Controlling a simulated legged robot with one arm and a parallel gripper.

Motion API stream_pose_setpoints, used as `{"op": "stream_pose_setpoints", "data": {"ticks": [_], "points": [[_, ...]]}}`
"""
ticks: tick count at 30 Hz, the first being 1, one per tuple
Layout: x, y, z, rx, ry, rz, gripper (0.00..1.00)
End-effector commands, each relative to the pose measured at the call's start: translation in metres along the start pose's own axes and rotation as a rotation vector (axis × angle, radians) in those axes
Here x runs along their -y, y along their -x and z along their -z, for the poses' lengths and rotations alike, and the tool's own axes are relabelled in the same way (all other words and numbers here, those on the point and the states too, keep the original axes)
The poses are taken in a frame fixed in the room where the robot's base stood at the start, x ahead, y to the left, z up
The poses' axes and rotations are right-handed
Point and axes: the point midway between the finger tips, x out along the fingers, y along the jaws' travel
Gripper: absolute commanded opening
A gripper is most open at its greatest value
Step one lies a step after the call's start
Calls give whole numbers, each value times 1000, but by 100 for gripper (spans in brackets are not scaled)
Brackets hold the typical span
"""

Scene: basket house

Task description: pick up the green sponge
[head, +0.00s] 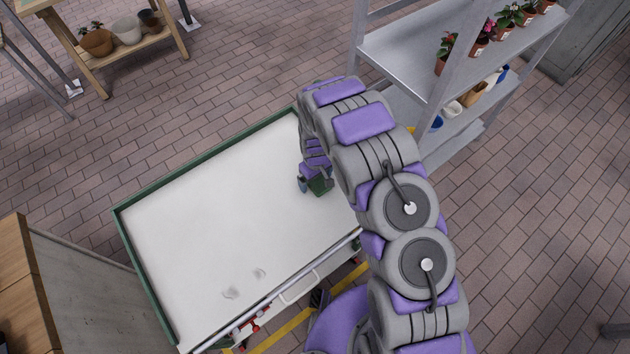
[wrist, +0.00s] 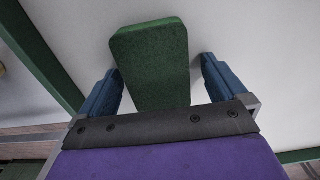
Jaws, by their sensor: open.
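The green sponge (wrist: 152,62) is a dark green block on the white top of a green-rimmed cart, near its right side in the head view. It also shows in the head view (head: 320,185), partly hidden by my arm. My gripper (wrist: 160,80) is open, with one blue finger on each side of the sponge in the wrist view. A gap shows between the sponge and the right finger. The left finger is very close to the sponge, and I cannot tell whether it touches. The near end of the sponge is hidden behind my gripper.
The cart top (head: 220,200) is otherwise clear apart from faint marks near its front edge. A grey metal shelf (head: 400,55) with potted plants stands close on the right. A wooden cabinet (head: 22,290) stands at the lower left. A wooden bench (head: 140,50) with pots is at the back left.

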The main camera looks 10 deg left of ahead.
Motion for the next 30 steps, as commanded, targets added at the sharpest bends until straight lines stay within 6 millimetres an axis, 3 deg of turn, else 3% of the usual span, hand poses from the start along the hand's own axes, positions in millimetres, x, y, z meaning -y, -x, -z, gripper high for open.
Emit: {"op": "stream_pose_setpoints", "data": {"ticks": [5,23,30], "points": [[0,1,0,-1,-1,1,99],[1,0,1,3,0,-1,42],[0,1,0,3,-1,0,40]]}}
